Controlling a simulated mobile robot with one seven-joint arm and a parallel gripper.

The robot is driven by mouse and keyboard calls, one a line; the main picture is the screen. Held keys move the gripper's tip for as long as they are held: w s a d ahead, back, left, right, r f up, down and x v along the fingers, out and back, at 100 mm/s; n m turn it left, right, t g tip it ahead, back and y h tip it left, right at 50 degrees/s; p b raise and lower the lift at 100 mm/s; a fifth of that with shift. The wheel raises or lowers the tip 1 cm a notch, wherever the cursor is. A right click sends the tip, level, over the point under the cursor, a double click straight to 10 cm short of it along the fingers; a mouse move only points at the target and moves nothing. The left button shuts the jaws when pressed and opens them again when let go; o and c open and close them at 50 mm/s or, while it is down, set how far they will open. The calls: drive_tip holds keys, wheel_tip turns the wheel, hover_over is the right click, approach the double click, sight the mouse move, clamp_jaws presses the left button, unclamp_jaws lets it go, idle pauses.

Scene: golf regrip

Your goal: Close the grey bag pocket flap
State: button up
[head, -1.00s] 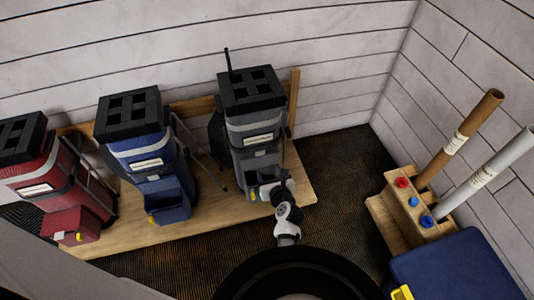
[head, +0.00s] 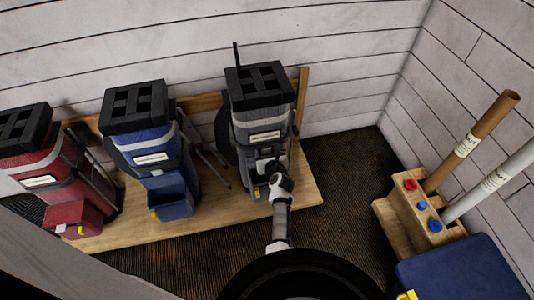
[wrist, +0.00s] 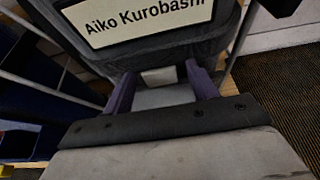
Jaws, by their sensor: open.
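The grey bag (head: 258,128) stands upright at the right end of the wooden stand, with a black divided top and a white name label. The label (wrist: 137,22) reads "Aiko Kurobashi" in the wrist view. Its low front pocket (head: 258,183) is partly hidden behind my arm; I cannot tell how its flap lies. My gripper (head: 276,165) is at the front of this bag, just below the label. In the wrist view my gripper (wrist: 161,70) is open, its two purplish fingers apart and pointing at the bag. A pale grey patch shows between them; contact is unclear.
A blue bag (head: 145,140) and a red bag (head: 45,170) stand to the left on the wooden stand (head: 215,213). At right are a wooden block (head: 400,215) with coloured caps, two tubes (head: 470,140) and a blue case (head: 460,270). The dark floor between is clear.

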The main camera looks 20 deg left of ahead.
clamp_jaws()
idle(0.4)
drive_tip(key=shift+w+f, duration=0.1)
